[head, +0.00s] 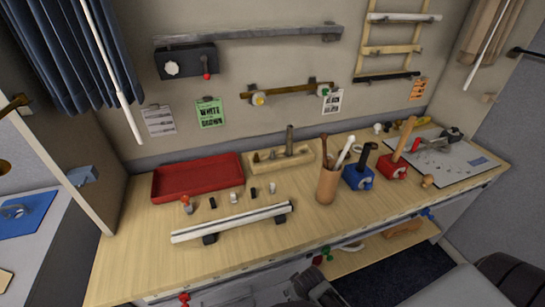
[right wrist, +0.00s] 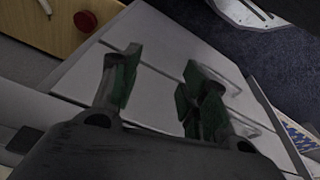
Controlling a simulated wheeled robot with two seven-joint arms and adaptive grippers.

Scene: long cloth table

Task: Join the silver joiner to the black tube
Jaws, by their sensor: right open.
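A black tube (head: 364,157) stands upright in a blue holder (head: 357,178) on the right half of the table. Small silver and black pieces lie in a row in front of the red tray; one silver piece (head: 234,196) looks like the joiner, but a similar light piece (head: 272,188) lies farther right, and I cannot tell which is the joiner. My right gripper (right wrist: 160,85) is open and empty in the right wrist view, away from these pieces. In the head view, dark parts of my arm show at the bottom edge, below the table front. My left gripper is not seen.
A pale rail (head: 232,222) lies along the front of the table. A cup of rods (head: 326,187) and a red holder (head: 392,168) flank the blue one. The front right tabletop is mostly clear.

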